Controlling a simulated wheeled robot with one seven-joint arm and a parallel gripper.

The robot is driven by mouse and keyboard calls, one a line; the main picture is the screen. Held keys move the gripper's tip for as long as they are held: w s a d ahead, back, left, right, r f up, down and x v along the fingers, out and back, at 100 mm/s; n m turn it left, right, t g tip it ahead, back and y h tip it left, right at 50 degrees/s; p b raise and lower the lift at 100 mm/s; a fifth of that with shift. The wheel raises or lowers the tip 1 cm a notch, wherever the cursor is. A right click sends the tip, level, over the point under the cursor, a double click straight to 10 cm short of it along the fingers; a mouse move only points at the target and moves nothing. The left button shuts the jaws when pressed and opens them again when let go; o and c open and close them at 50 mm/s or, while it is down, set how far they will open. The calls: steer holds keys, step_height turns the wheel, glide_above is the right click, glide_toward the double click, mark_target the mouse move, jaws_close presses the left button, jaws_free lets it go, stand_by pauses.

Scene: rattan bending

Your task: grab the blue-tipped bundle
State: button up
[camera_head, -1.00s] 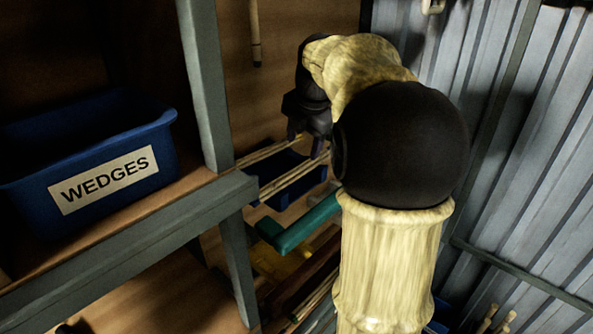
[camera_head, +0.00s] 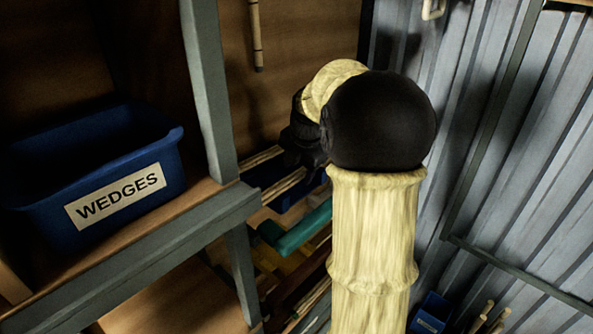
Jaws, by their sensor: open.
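My gripper (camera_head: 303,155) is a dark shape at the end of my arm, in the recess behind the grey post. It is open, though its fingers are hard to make out against the dark background. Two pale rattan bundles or rods lie close by it: an upper one (camera_head: 262,157) and a lower one (camera_head: 282,186). Their right ends are hidden behind my gripper and arm. No blue tip shows clearly, so I cannot tell which is the blue-tipped bundle. I cannot tell whether my gripper touches either one.
A blue WEDGES bin (camera_head: 125,180) stands on the shelf at left, beside a grey post (camera_head: 210,90). A green bar (camera_head: 300,230) lies below the rods. A small blue container (camera_head: 430,314) and pale sticks (camera_head: 485,315) are at lower right, by the corrugated wall (camera_head: 510,150).

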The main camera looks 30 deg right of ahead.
steer(key=shift+w+f, duration=0.2)
steer(key=shift+f, duration=0.35)
steer(key=shift+c, duration=0.4)
steer(key=c, duration=1)
